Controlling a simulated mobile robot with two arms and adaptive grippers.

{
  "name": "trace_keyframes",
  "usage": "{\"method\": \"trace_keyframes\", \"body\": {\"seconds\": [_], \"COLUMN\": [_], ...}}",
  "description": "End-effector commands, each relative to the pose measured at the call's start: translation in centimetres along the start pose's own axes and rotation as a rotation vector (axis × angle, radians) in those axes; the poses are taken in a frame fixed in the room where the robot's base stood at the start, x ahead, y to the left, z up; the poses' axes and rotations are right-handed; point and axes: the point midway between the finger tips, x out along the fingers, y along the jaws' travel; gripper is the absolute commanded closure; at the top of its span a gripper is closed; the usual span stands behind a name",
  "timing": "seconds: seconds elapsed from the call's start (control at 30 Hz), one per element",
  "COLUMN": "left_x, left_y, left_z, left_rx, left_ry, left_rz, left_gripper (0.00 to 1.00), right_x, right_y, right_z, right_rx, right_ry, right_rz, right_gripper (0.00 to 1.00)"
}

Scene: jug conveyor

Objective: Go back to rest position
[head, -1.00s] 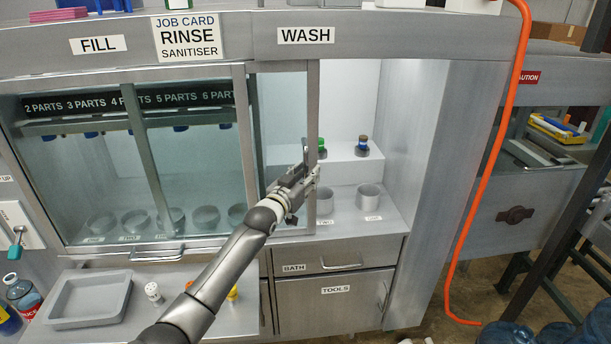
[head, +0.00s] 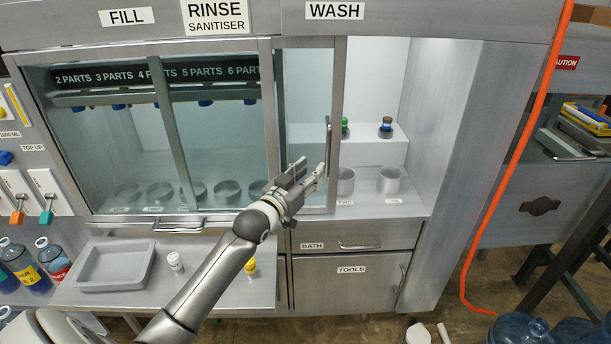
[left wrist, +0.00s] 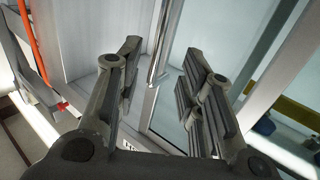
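My left gripper (head: 312,175) is in front of the sliding glass door (head: 304,75) of the wash cabinet. Its fingers are spread and empty. In the left wrist view my left gripper (left wrist: 160,75) has both fingers apart. The door's vertical bar handle (head: 328,147) is just beyond the fingertips; it also shows in the left wrist view (left wrist: 161,40), between the fingers in the picture and apparently apart from them. The door stands partly slid to the left, leaving the right part of the wash bay open. My right gripper is not in view.
Two small bottles, one green-capped (head: 345,126) and one dark (head: 386,127), stand on a step in the bay, near metal cups (head: 390,179). Below is a work shelf with a grey tray (head: 115,265). An orange hose (head: 509,170) hangs at right.

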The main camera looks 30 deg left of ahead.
Motion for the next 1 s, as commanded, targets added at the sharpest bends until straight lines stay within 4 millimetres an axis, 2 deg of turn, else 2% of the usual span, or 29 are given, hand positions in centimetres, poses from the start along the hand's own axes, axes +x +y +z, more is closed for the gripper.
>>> {"method": "trace_keyframes", "body": {"seconds": [0.2,0.77,0.87,0.97,1.0], "left_x": [-1.4,-1.4,-2.1,-4.1,-5.4], "left_y": [0.0,0.0,0.9,3.1,4.3], "left_z": [0.0,0.1,1.5,4.9,6.8], "left_rx": [0.000,0.000,0.005,0.019,0.027], "left_ry": [0.000,-0.003,-0.044,-0.157,-0.221], "left_rz": [-0.001,0.000,0.006,0.024,0.032], "left_gripper": [0.65,0.65,0.65,0.65,0.65], "right_x": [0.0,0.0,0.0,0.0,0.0], "right_y": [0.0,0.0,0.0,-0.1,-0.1], "right_z": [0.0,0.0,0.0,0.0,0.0], "right_rx": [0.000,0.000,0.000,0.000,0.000], "right_ry": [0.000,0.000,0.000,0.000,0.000], "right_rz": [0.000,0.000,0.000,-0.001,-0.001], "right_gripper": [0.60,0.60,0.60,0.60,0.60]}}
